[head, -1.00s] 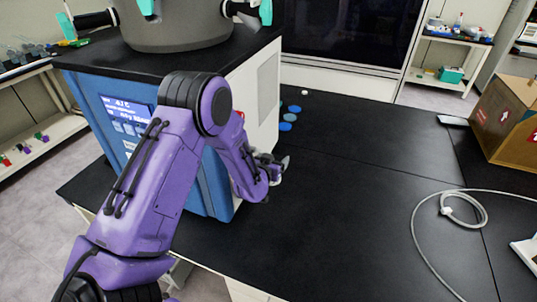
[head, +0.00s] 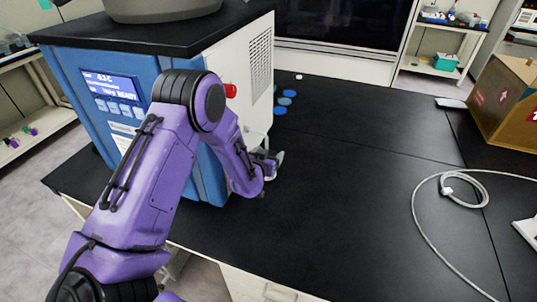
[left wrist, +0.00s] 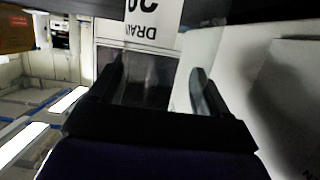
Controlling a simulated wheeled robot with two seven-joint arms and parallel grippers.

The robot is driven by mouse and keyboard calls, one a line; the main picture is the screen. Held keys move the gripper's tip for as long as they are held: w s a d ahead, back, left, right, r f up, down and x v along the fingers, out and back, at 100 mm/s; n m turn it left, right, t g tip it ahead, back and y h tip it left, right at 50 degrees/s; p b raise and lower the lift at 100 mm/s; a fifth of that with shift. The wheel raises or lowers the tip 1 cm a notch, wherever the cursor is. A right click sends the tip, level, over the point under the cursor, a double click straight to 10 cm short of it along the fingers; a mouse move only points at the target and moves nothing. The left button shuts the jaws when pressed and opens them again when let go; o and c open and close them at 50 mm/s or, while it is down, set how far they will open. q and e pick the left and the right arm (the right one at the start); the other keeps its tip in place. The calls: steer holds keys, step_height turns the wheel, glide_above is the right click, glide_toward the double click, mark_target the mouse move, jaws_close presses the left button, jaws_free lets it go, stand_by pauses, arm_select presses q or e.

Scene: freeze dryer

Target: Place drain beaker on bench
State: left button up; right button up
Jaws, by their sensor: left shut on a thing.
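My left gripper (head: 270,163) is low beside the white side of the freeze dryer (head: 225,75), just above or at the black bench (head: 350,180); I cannot tell whether it touches. It is shut on a small pale, clear thing (head: 279,158), apparently the drain beaker, mostly hidden by the gripper. In the left wrist view the two fingers (left wrist: 157,88) stand on either side of a dark, see-through area. A white label reading "DRAIN" (left wrist: 150,20) is upside down just beyond the fingertips. My right gripper is in no view.
A red knob (head: 230,90) sticks out of the dryer's side. Several blue discs (head: 284,101) lie on the bench behind the gripper. A coiled pale hose (head: 465,190) and a cardboard box (head: 505,105) are at the right. The bench middle is clear.

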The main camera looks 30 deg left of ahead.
arm_select(q)
steer(key=shift+f+b, duration=0.5)
steer(key=shift+f, duration=0.05)
steer(key=o, duration=1.1)
